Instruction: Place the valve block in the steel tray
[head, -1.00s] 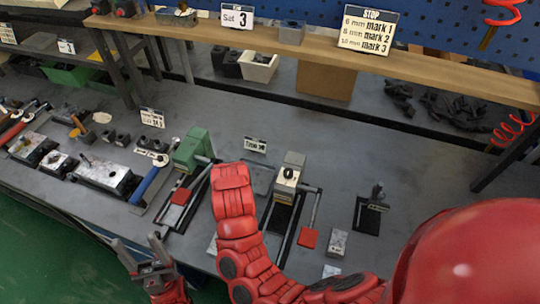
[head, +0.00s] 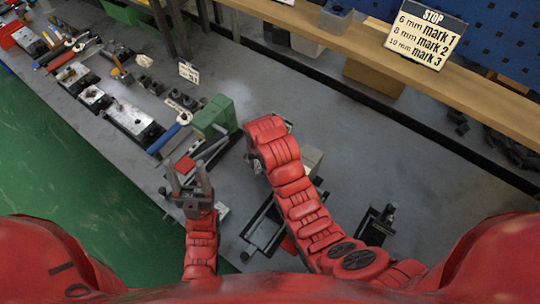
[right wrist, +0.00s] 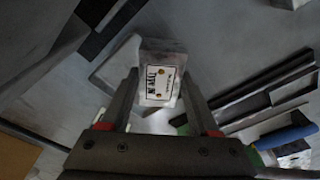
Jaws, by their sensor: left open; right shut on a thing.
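In the right wrist view, my right gripper (right wrist: 160,92) is shut on a grey metal valve block (right wrist: 163,50), which has a white printed label on the face towards the camera. In the head view my right forearm hides the block and most of that gripper. A pale, flat, round-cornered shape (right wrist: 118,66) lies beyond the block in the right wrist view. I cannot tell whether it is the steel tray, or whether the block touches it. My left gripper (head: 188,172) is open and empty near the bench's front edge, its fingers pointing up in the picture.
A dark-railed fixture (head: 262,228) and a small black stand (head: 376,222) are on the bench at right. Several metal blocks and tools line the left. A wooden shelf (head: 370,48) crosses behind.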

